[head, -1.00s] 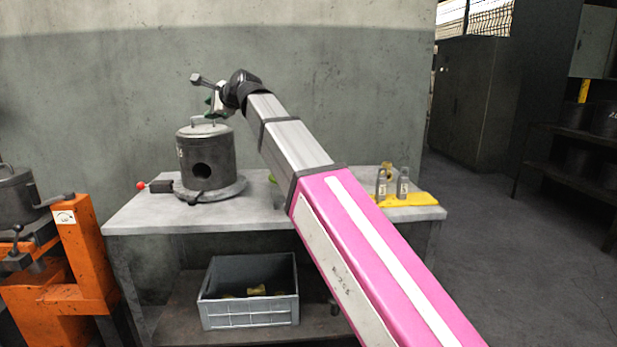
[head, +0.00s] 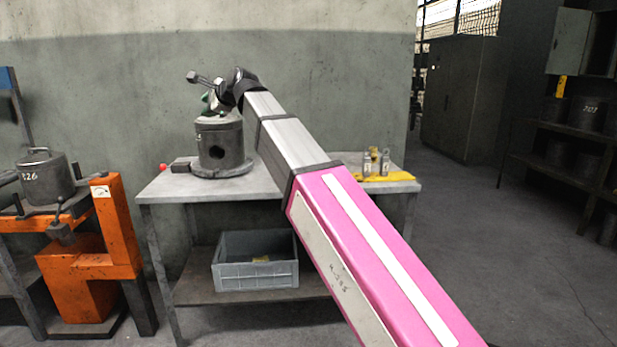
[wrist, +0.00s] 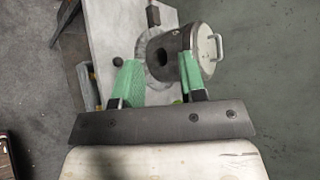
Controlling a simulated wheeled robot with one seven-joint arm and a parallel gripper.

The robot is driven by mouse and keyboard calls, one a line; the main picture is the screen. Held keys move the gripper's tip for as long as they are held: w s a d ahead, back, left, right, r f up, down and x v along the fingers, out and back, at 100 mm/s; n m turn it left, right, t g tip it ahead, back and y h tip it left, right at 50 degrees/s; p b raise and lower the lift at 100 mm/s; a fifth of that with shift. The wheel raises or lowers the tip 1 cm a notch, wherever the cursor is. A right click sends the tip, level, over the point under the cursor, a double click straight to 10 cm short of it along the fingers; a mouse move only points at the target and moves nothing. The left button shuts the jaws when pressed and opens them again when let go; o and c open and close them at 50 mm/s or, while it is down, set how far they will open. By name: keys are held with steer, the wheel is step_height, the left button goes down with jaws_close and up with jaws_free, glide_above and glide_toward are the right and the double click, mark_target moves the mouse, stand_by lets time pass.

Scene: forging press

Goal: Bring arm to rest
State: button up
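My arm reaches up and away from the lower right of the head view, over the grey workbench (head: 165,190). My gripper (head: 208,101) is at its far end, seen small and partly hidden by the wrist, in front of or above the dark cylindrical furnace pot (head: 228,147). In the wrist view the two green fingers of my gripper (wrist: 158,78) stand wide apart with nothing between them. The pot (wrist: 207,50), with its lid and handle, shows beyond the fingers. I cannot tell the exact gap.
A yellow holder (head: 400,177) with small grey parts lies on the bench's right end. A grey crate (head: 255,276) sits on the lower shelf. An orange stand (head: 120,225) is at the left. Open floor (head: 480,270) lies at the right, before dark shelves (head: 570,135).

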steer(key=w+d+f+n+g+h, duration=0.1)
steer(key=d+f+n+h, duration=0.1)
steer(key=d+f, duration=0.85)
steer(key=w+d+f+n+h, duration=0.1)
steer(key=d+f+n+h, duration=0.15)
steer(key=d+f, duration=0.8)
steer(key=w+d+f+n+g+h, duration=0.15)
steer(key=d+f, duration=0.35)
steer(key=f, duration=1.1)
steer(key=s+d+f+n+g+h, duration=0.2)
steer(key=s+d+f+n, duration=0.1)
steer(key=s+d+f, duration=0.6)
steer(key=s+d+f+n+g+h, duration=0.2)
steer(key=s+d+f, duration=0.7)
steer(key=d+f, duration=0.5)
steer(key=shift+s+f+n+g+h, duration=0.25)
steer(key=shift+f+n+g+h, duration=0.2)
steer(key=shift+f, duration=0.5)
steer(key=shift+d, duration=0.1)
